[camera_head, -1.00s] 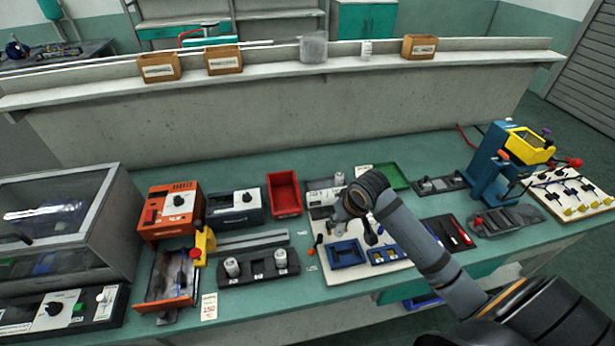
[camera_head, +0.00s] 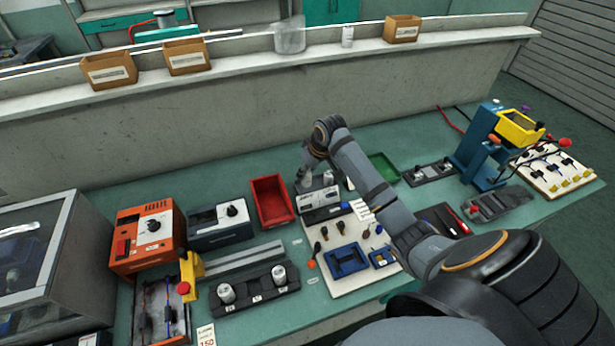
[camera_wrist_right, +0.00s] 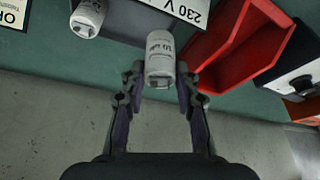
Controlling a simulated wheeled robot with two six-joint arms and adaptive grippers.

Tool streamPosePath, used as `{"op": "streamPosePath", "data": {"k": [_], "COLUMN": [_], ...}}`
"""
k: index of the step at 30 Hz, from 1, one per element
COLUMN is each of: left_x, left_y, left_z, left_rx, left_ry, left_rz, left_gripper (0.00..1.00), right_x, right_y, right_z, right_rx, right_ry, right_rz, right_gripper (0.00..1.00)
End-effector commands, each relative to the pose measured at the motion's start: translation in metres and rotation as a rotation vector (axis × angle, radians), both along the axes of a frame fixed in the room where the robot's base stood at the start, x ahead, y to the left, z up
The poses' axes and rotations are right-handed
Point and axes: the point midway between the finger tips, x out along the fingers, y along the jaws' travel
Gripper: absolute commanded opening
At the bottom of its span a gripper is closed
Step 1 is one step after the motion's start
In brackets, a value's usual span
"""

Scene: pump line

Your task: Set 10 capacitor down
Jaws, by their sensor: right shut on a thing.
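My right gripper (camera_wrist_right: 160,78) is shut on a white cylindrical capacitor (camera_wrist_right: 160,55) marked 10, in the right wrist view. In the head view my right gripper (camera_head: 304,182) is at the left end of a grey-and-white device (camera_head: 322,204), beside the red bin (camera_head: 272,203). The held capacitor is hard to make out there. A second white capacitor (camera_wrist_right: 88,18) stands near the device's 230 V label in the wrist view; it also shows in the head view (camera_head: 328,178). I cannot tell whether the held capacitor touches a surface. My left gripper is out of view.
A black rack (camera_head: 255,291) holds two more capacitors at the front. A white board (camera_head: 352,272) with blue trays lies to its right. An orange unit (camera_head: 147,238) and a grey unit (camera_head: 219,223) stand left of the red bin. Green bench shows behind the bin.

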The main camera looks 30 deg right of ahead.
Motion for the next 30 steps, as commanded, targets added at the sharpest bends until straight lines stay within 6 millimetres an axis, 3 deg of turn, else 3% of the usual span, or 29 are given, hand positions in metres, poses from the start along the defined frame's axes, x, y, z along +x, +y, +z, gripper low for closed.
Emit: {"op": "streamPosePath", "data": {"k": [4,11,18,29,30], "left_x": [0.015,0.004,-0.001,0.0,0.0], "left_y": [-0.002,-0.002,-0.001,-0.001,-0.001], "left_z": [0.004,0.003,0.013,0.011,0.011], "left_rx": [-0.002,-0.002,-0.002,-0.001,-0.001], "left_ry": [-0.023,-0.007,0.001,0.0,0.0], "left_rz": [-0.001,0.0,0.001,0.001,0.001], "left_gripper": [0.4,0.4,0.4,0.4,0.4], "right_x": [0.016,0.021,0.023,0.023,0.023], "right_y": [-0.012,-0.018,-0.019,-0.019,-0.02], "right_z": [-0.023,-0.032,-0.062,-0.069,-0.069], "right_rx": [0.002,0.0,0.001,-0.002,-0.002], "right_ry": [-0.002,-0.003,-0.001,-0.002,-0.002], "right_rz": [-0.001,0.0,-0.001,-0.001,-0.001], "right_gripper": [0.0,0.0,0.0,0.0,0.33]}}
